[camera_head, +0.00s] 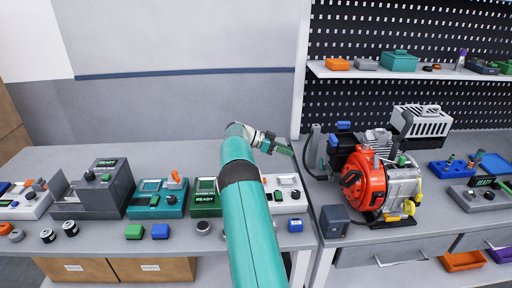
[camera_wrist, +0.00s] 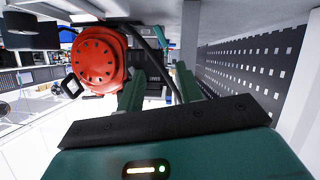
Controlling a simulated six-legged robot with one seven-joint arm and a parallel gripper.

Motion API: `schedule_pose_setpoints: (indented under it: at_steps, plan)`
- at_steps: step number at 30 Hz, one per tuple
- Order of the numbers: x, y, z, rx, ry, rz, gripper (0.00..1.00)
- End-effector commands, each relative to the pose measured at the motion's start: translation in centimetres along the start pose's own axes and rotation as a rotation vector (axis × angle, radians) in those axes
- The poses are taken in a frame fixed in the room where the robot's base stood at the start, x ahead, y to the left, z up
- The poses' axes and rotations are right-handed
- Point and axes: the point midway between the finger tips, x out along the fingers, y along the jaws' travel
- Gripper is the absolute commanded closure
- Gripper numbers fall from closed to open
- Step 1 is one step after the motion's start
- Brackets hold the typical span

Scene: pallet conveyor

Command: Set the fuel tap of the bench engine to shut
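The bench engine (camera_head: 378,172) stands on the right-hand bench, with a red round cover at its front left, a grey body and a pale muffler box on top. Its red cover also shows in the wrist view (camera_wrist: 98,60), left of my fingers. A small yellow part (camera_head: 409,207) sits low on its right side and a small green one higher up; I cannot tell which part is the fuel tap. My gripper (camera_head: 287,149) is left of the engine, apart from it. In the wrist view my two green fingers (camera_wrist: 159,86) stand apart with nothing held between them.
A dark grey box (camera_head: 334,221) stands in front of the engine. Several control boxes, including a teal one (camera_head: 158,198), line the left bench. A blue tray (camera_head: 451,169) lies right of the engine. A shelf (camera_head: 420,73) hangs above, before a black pegboard.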

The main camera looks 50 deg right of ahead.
Motion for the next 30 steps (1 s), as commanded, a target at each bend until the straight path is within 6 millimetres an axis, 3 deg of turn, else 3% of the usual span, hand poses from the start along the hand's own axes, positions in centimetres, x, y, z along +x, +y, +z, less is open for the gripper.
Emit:
schedule_pose_setpoints:
  at_steps: [12, 30]
  plan:
    - [-6.1, 3.4, -1.5, -0.137, -0.136, -0.139, 0.65]
    - [-12.5, 10.2, -1.6, -0.296, -0.335, -0.345, 0.65]
